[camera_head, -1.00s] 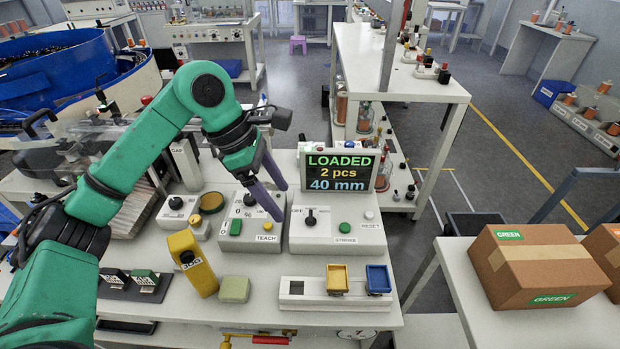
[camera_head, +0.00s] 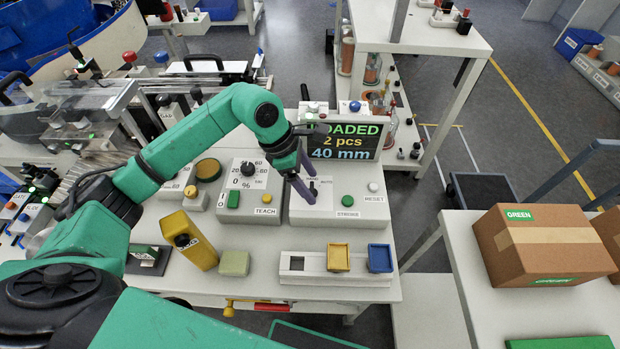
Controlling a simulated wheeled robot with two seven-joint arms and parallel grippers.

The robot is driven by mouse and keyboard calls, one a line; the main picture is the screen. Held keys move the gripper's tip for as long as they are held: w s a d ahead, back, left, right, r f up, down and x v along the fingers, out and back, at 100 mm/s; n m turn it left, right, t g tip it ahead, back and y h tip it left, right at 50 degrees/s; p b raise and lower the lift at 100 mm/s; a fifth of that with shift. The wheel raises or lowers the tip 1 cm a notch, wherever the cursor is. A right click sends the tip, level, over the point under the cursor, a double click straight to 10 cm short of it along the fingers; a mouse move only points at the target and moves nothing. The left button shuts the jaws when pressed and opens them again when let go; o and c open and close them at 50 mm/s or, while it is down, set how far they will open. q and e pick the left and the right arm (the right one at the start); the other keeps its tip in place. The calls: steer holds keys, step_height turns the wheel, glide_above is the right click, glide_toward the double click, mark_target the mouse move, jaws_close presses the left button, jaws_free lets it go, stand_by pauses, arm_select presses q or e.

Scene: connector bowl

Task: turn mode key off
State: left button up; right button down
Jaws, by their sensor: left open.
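The mode key (camera_head: 313,188) is a small dark key on the white control box (camera_head: 361,211) with the STROKE and RESET buttons. A label reading AUTO is to its right, and another label below it is partly covered. My left gripper (camera_head: 314,188) is open, with its purple-grey fingers low over the box on either side of the key. I cannot tell whether they touch it. The key's exact angle is hard to read behind the fingers. My right gripper is not in view.
A display (camera_head: 345,140) reading "2 pcs 40 mm" stands behind, its left edge partly covered by my gripper. A percent dial box with a TEACH button (camera_head: 267,198) is to the left. A yellow block (camera_head: 187,240) and trays (camera_head: 338,257) are in front. A carton (camera_head: 541,245) is right.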

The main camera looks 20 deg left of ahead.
arm_select(q)
steer(key=shift+d+f, duration=0.15)
steer(key=shift+f, duration=0.25)
steer(key=shift+c, duration=0.3)
jaws_close()
steer(key=shift+n, duration=0.3)
steer(key=n+b, duration=0.1)
steer(key=n, duration=0.1)
steer(key=n+t+b, duration=0.1)
steer(key=n+b, duration=0.1)
steer(key=shift+f+t+y, duration=0.1)
steer(key=shift+t+y, duration=0.2)
steer(key=shift+y, duration=0.1)
steer(key=n+t+y+b, duration=0.1)
steer(key=n+b, duration=0.1)
steer(key=n, duration=0.2)
steer(key=shift+d, duration=0.1)
steer(key=shift+n, duration=0.3)
steer(key=shift+r, duration=0.2)
